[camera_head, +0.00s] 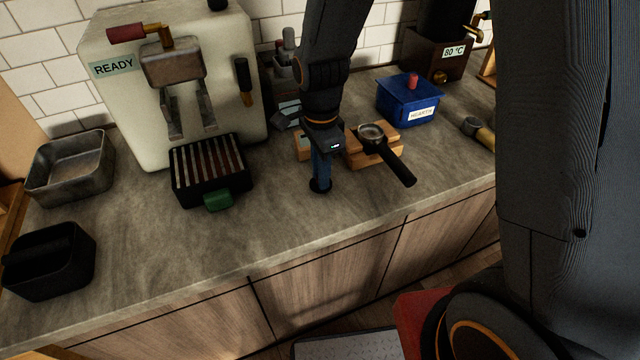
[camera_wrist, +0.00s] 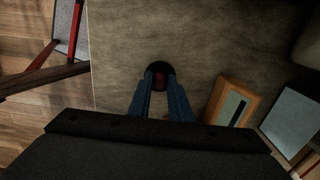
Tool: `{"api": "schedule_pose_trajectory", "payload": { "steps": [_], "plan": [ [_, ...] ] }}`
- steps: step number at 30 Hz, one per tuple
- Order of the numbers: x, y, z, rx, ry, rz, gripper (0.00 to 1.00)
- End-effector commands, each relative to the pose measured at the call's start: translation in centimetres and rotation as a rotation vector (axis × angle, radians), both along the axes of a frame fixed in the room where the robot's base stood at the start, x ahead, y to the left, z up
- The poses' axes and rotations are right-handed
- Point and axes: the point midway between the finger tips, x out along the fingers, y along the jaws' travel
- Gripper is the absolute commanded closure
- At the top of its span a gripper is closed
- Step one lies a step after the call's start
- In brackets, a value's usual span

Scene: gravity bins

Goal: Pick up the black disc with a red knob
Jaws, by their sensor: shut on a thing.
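The black disc (camera_head: 320,185) is on the grey countertop in the head view, directly below my gripper (camera_head: 321,178). In the wrist view the disc (camera_wrist: 159,69) is a dark round shape with a reddish knob (camera_wrist: 160,80) between my fingertips. My gripper (camera_wrist: 161,78) points down, its blue fingers shut on the knob. The fingers hide most of the knob. The disc appears to be at counter level; I cannot tell whether it touches the surface.
A wooden stand with a portafilter (camera_head: 398,167) is just right of my gripper. A small wooden block (camera_wrist: 233,101) is also close by. The espresso machine (camera_head: 110,100) and its slatted drip tray (camera_head: 212,170) stand left. The counter (camera_head: 290,225) in front is clear.

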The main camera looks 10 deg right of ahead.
Motion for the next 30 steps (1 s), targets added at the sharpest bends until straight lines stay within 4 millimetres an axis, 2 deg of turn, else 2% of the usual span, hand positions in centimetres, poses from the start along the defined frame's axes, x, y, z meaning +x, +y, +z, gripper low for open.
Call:
{"api": "schedule_pose_trajectory", "payload": {
  "steps": [11, 30],
  "plan": [
    [0.1, 0.0, 1.0, 0.001, -0.003, 0.0, 1.0],
    [0.1, 0.0, 4.5, 0.001, -0.004, 0.0, 1.0]
  ]
}}
